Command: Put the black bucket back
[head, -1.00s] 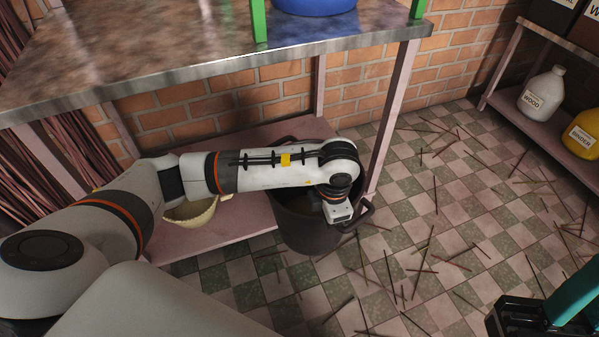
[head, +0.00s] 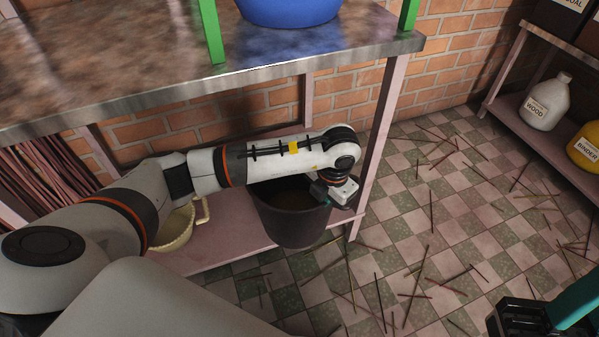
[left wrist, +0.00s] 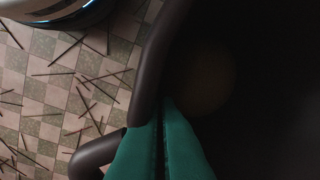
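The black bucket (head: 292,224) stands upright at the front right of the low pink shelf (head: 225,245) under the metal-edged table. I cannot tell whether its base rests on the shelf or hangs just above it. My left gripper (head: 322,192) is at the bucket's right rim. In the left wrist view the teal fingers (left wrist: 162,140) are close together with the dark rim of the bucket (left wrist: 150,75) between them, and a bucket handle shows beside them. My right gripper (head: 530,318) is partly in view at the bottom right, away from the bucket; its fingertips are cut off.
A cream bowl with a handle (head: 176,230) sits on the low shelf left of the bucket, partly behind my arm. The pink table leg (head: 376,150) is close right of the bucket. Sticks litter the tiled floor (head: 420,250). A white WOOD jug (head: 545,102) stands on the right rack.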

